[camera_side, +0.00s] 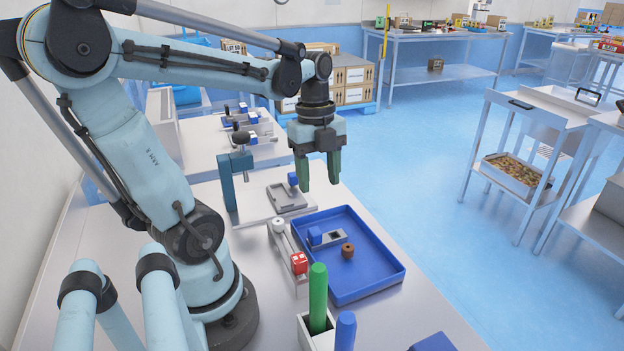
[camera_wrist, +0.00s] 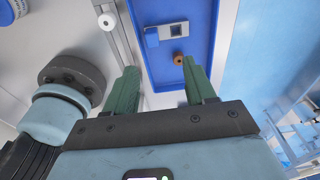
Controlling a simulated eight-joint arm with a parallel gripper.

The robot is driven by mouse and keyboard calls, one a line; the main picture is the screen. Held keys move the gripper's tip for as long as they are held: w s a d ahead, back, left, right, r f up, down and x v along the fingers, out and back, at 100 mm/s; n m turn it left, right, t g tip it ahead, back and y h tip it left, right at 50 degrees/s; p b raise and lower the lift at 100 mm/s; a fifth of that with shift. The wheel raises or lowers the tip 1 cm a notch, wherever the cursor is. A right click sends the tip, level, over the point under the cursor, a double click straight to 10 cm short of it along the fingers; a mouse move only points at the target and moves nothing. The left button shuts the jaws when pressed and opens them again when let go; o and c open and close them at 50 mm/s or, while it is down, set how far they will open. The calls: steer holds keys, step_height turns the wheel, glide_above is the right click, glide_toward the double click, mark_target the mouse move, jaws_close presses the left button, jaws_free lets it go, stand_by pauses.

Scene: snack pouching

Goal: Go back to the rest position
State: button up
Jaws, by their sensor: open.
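My gripper (camera_side: 318,170) hangs above the far end of the workbench, fingers pointing down. Its two green fingers are apart with nothing between them. In the wrist view the gripper (camera_wrist: 162,92) also shows spread and empty. Below and nearer the side camera lies a blue tray (camera_side: 388,258). In the tray are a small brown round piece (camera_side: 347,251) and a blue-and-grey piece with a dark square opening (camera_side: 315,236). Both also show in the wrist view, the brown piece (camera_wrist: 178,60) just beyond the fingertips in the picture.
A grey fixture with a blue knob (camera_side: 287,197) and a blue post (camera_side: 228,184) stand near the gripper. A rail with a red block (camera_side: 299,263) lies left of the tray. A green cylinder (camera_side: 318,298) and a blue cylinder (camera_side: 345,331) stand upright in front.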

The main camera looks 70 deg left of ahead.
steer(key=w+d+n+t, duration=0.2)
steer(key=d+n, duration=0.3)
steer(key=n, duration=0.3)
steer(key=w+d+n+t+y, duration=0.1)
steer(key=w+d+n+t, duration=0.1)
steer(key=d+n+t, duration=0.3)
steer(key=shift+w+d+f+n, duration=0.15)
steer(key=shift+w+d+n, duration=0.3)
steer(key=shift+n, duration=1.85)
